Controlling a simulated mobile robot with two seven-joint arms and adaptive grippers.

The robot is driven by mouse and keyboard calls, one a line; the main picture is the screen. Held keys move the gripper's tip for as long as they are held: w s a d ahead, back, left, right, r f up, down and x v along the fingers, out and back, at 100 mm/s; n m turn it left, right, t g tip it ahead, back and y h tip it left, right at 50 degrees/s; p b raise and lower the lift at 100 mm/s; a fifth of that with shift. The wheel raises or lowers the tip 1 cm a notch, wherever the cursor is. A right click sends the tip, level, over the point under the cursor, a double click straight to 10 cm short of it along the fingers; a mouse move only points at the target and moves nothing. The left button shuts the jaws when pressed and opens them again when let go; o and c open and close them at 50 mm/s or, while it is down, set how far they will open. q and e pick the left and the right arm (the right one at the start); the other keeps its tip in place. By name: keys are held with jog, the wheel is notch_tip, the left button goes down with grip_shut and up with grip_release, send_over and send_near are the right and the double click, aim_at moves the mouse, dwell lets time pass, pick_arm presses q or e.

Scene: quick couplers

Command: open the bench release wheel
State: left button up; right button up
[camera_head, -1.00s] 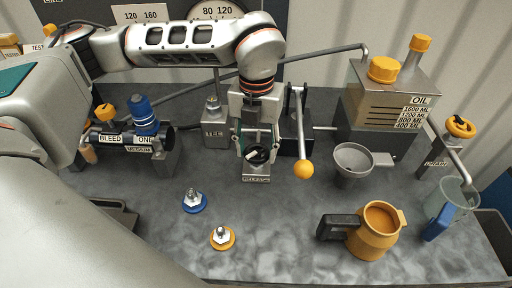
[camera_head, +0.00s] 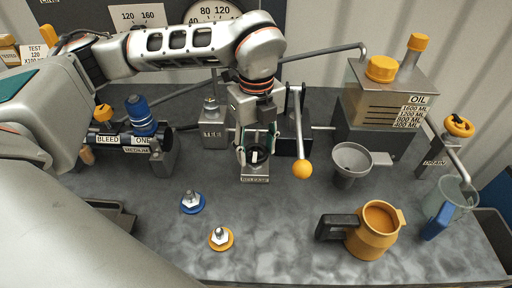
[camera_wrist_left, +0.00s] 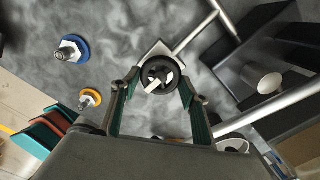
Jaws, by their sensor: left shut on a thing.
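The release wheel (camera_head: 257,157) is a small dark round handwheel with a white pointer, on a metal block labelled RELEASE (camera_head: 255,179) at the middle of the bench. It also shows in the left wrist view (camera_wrist_left: 160,74), with its spokes and pointer visible. My left gripper (camera_head: 256,148) comes down on it from above. Its two green-padded fingers stand on either side of the wheel and are shut on its rim, as the left wrist view (camera_wrist_left: 159,84) also shows. My right gripper is not in view.
A lever with an orange ball knob (camera_head: 302,169) stands close right of the wheel. A TEE block (camera_head: 212,125) is to its left. A funnel (camera_head: 352,160), an orange jug (camera_head: 375,232) and two couplers, blue (camera_head: 192,203) and orange (camera_head: 221,239), stand around.

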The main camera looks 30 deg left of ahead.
aim_at(256, 153)
pick_arm(q)
jog(key=shift+n, duration=0.3)
jog(key=o, duration=1.1)
jog(key=shift+r, duration=0.1)
notch_tip(256, 153, up, 12)
jog(key=shift+f, duration=0.1)
dwell(0.4)
